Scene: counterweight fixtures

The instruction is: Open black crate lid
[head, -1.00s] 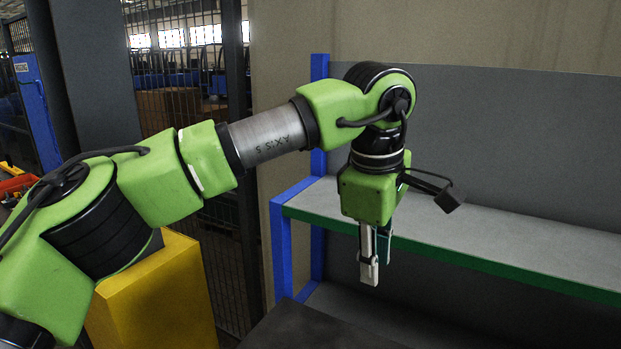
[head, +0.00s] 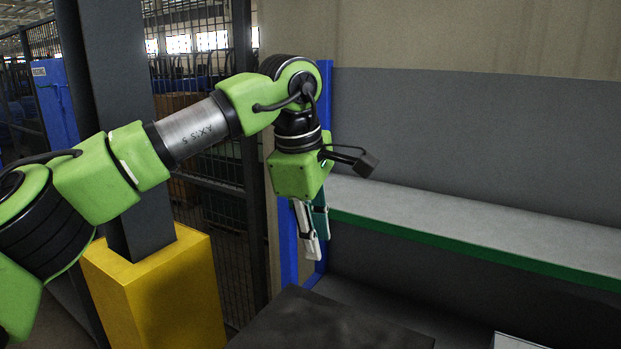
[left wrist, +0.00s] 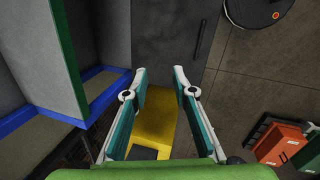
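A flat dark surface, seemingly the black crate's lid (head: 325,325), shows at the bottom of the head view, its lower part cut off. A dark grey panel (left wrist: 172,40) at the top of the left wrist view looks like the same surface. It lies flat; I see no gap at its edges. My left gripper (head: 316,246) points down above and behind the lid, beside the blue shelf post. In the left wrist view the fingers of my left gripper (left wrist: 160,73) are apart with nothing between them. My right gripper is not in view.
A grey shelf (head: 480,225) with a green front edge runs to the right. A blue post (head: 325,110) stands at its left end. A yellow pillar base (head: 155,290) is at left. A white-edged object (head: 515,341) is lower right.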

